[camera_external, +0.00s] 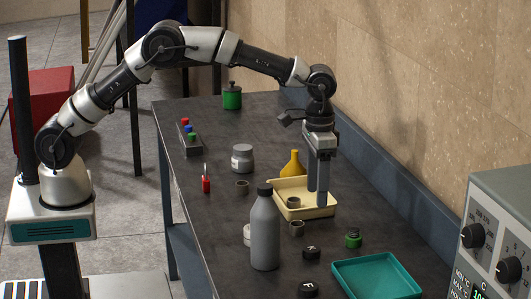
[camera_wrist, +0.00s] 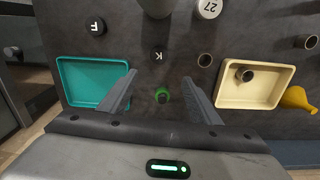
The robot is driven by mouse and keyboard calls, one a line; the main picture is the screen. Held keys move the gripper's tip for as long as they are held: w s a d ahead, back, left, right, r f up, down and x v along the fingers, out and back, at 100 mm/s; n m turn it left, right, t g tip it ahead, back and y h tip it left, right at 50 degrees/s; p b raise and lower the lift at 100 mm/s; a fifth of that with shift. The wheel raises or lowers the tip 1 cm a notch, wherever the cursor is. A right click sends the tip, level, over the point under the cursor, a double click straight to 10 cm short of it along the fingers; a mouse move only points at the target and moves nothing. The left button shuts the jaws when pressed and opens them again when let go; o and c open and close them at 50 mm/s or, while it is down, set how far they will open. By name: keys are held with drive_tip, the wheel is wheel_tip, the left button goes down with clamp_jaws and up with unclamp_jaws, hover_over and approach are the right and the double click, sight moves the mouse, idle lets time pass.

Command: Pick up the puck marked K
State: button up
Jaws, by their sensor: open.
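The puck marked K is a small black disc with a white letter on the dark bench. It lies in front of the green-topped item in the external view (camera_external: 311,253) and shows at the upper middle of the wrist view (camera_wrist: 158,55). My gripper (camera_external: 317,197) is open and points down, its fingers overlapping the cream tray in the external view. In the wrist view its fingers (camera_wrist: 160,76) stand apart with nothing between the tips; the K puck appears just beyond them. A similar black puck marked F (camera_external: 307,289) also shows in the wrist view (camera_wrist: 96,26).
The teal tray (camera_wrist: 66,75) is left of K and the cream tray (camera_wrist: 228,92), holding a small cup, is right. A green-topped item (camera_external: 353,238) is near K. A tall grey bottle (camera_external: 265,235) stands close by, with a loose cup (camera_external: 297,228) beside it.

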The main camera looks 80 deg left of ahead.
hover_over(312, 248)
drive_tip(key=f, duration=0.9)
drive_tip(key=shift+w+a, duration=0.25)
drive_tip(key=shift+w, duration=0.15)
drive_tip(key=f, duration=0.3)
drive_tip(key=s+f, duration=0.1)
drive_tip(key=shift+d+f+p, duration=0.2)
drive_tip(key=shift+f+p, duration=0.2)
drive_tip(key=shift+w+f, duration=0.1)
drive_tip(key=shift+f, duration=0.3)
drive_tip(key=shift+c, duration=0.3)
drive_tip(key=c, duration=1.1)
